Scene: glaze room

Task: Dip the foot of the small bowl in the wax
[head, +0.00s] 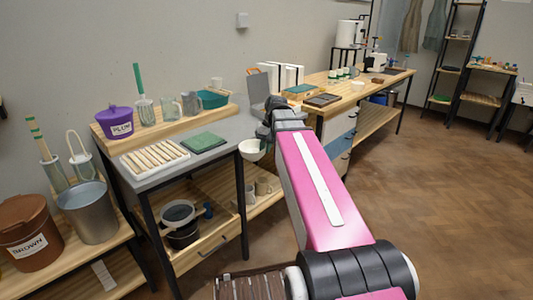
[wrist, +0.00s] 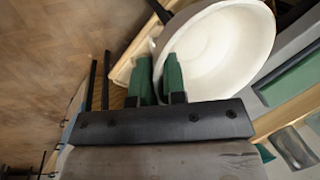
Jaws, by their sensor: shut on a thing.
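The small bowl (head: 252,150) is white and round. In the head view it hangs in the air just right of the grey table's front corner, beside the table. In the wrist view the bowl (wrist: 225,50) is large, tilted, and shows its pale inside. My gripper (wrist: 160,72) has two green fingers shut on the bowl's rim at its near left side. In the head view my wrist covers the fingers. The foot of the bowl is not clearly seen. I cannot tell which vessel holds the wax.
The grey table (head: 232,132) holds a white ribbed tray (head: 155,159) and a green mat (head: 203,143). Behind stand a purple bucket (head: 115,122), jugs and a teal basin (head: 213,99). A wooden bench (head: 375,88) with trays is at right. Open floor (head: 430,180) lies right.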

